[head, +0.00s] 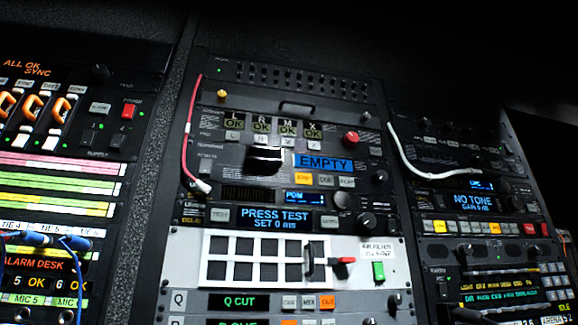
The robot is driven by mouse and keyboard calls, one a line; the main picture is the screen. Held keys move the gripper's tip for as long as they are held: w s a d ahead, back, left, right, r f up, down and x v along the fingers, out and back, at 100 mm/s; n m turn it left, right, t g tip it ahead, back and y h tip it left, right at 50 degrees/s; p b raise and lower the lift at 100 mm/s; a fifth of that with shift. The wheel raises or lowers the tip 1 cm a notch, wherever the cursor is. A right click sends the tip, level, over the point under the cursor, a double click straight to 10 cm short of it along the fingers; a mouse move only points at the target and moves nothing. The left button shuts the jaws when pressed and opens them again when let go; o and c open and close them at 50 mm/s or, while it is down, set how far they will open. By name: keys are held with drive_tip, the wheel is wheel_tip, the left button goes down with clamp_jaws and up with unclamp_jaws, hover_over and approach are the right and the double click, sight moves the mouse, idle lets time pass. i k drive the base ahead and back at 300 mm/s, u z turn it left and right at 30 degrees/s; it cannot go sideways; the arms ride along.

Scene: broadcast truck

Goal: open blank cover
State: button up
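No part in view carries a readable "blank cover" label, so I cannot tell for certain which one it is. In the middle rack, a dark panel with a low black handle (297,108) sits below a perforated strip. Lower down, a white panel (390,275) has two rows of dark square windows and an upright black handle (315,260) at its right. A black block (265,157) juts out left of a blue "EMPTY" display (323,162). The white panel appears closed flat against the rack. My gripper is not in view.
A red cable (187,130) hangs down the middle rack's left side, and a white cable (420,172) loops at the right rack. Blue cables (40,240) plug in at lower left.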

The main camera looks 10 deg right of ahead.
sight(287, 107)
drive_tip(key=u, duration=1.5)
drive_tip(key=k, duration=0.95)
drive_tip(key=z, duration=1)
drive_tip(key=i, duration=0.5)
drive_tip(key=z, duration=0.05)
